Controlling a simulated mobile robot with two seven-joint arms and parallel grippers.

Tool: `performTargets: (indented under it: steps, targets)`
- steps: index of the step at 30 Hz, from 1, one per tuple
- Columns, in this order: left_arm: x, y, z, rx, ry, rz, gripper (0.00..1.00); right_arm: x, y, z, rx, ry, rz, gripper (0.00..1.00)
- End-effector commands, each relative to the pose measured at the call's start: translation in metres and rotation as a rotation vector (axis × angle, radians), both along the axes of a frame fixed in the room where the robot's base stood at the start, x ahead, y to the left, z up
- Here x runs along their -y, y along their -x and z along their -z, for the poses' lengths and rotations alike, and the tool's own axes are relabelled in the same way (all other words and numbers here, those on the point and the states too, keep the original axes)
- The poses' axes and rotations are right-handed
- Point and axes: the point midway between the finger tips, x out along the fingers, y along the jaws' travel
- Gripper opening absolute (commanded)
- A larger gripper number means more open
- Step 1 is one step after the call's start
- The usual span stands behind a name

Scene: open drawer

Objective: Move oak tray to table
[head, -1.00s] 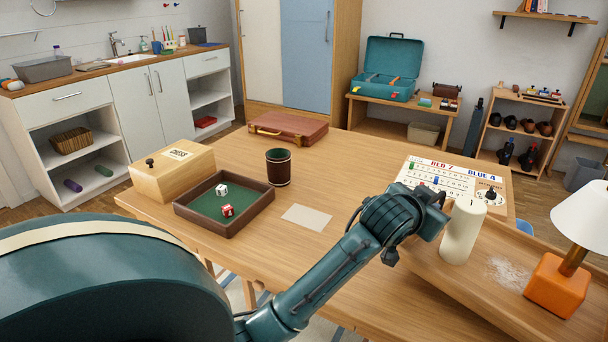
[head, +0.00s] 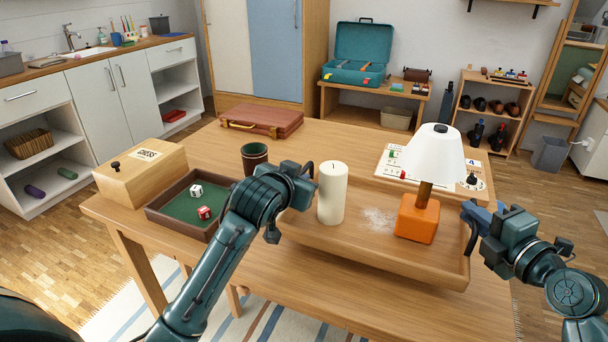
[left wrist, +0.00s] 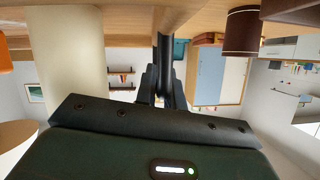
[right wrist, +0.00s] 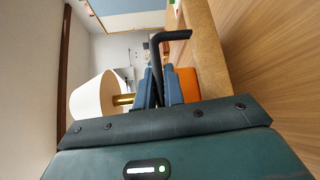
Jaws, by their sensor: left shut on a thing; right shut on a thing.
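The oak tray (head: 372,262) is over the front right part of the wooden table (head: 330,312), looking roughly level; I cannot tell if it touches the tabletop. It carries a cream candle (head: 332,195), a white powdery patch (head: 378,219) and an orange lamp with a white shade (head: 417,218). My left gripper (head: 300,185) is at the tray's left end, shut on a dark handle that shows in the left wrist view (left wrist: 163,50). My right gripper (head: 471,215) is at the right end, shut on the other dark handle (right wrist: 172,36).
Left of the tray stand a dice tray (head: 160,216), a wooden chess box (head: 140,172) and a dark cup (head: 254,157). A brown case (head: 262,121) lies at the back. A score board (head: 395,160) is partly hidden behind the lamp. Bare tabletop shows in front.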

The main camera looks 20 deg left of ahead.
Motion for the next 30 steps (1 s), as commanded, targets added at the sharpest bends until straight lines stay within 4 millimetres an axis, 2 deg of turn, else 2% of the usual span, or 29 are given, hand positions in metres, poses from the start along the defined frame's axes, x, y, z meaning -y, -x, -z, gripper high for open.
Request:
performTargets:
  steps: [17,30]
  targets:
    - [0.000,0.000,-0.002,0.008,0.000,0.001,0.00,0.000,0.000,-0.002,0.008,-0.003,0.000,0.00]
    - [0.000,0.000,0.016,0.008,0.000,0.001,0.00,0.000,0.000,0.016,0.008,-0.003,0.000,0.00]
